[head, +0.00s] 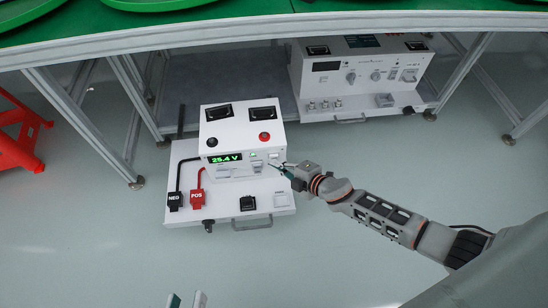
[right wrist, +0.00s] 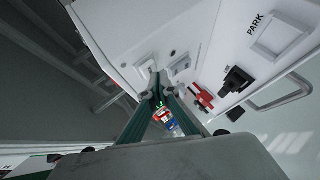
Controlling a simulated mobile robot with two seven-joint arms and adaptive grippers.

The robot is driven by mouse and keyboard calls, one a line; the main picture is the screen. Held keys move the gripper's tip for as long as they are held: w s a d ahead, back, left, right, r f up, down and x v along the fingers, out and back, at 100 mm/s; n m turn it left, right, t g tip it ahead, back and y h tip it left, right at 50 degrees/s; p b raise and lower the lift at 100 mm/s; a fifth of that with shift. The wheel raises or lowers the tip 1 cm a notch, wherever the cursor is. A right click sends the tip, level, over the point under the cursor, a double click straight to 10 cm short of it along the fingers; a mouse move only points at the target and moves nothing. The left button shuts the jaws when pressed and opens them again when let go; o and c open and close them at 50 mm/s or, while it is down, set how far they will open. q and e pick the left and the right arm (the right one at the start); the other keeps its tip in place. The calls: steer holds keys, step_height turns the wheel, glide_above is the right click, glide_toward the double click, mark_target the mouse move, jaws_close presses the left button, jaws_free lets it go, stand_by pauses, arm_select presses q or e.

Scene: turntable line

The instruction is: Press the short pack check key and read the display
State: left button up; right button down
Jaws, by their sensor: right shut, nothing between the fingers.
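The white tester box (head: 225,140) stands on a pull-out tray, its green display (head: 225,158) reading 25.4 V. Light keys (head: 256,167) sit on its front, right of and below the display; their labels are too small to read. My right gripper (head: 284,168) is shut and empty, its tips at the right end of this front. In the right wrist view the closed fingers (right wrist: 160,80) point at the white panel near a pale key (right wrist: 145,68); contact cannot be told. My left gripper (head: 186,299) shows only two separated fingertips at the bottom edge, open and empty.
A black NEG clip (head: 174,201) and red POS clip (head: 197,199) lie on the tray with their cables. A PARK pad (head: 282,199) and a black holder (head: 248,203) are at its front. A second white unit (head: 355,75) stands behind right, under the table.

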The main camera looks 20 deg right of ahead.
steer(key=shift+w+d, duration=0.15)
steer(key=shift+w, duration=0.3)
stand_by(0.8)
steer(key=shift+s+a, duration=0.25)
steer(key=shift+s, duration=0.6)
steer(key=s, duration=0.2)
steer(key=s+a, duration=0.1)
steer(key=s, duration=0.2)
steer(key=shift+a+p, duration=0.2)
steer(key=shift+p, duration=0.2)
steer(key=shift+w, duration=0.1)
stand_by(0.5)
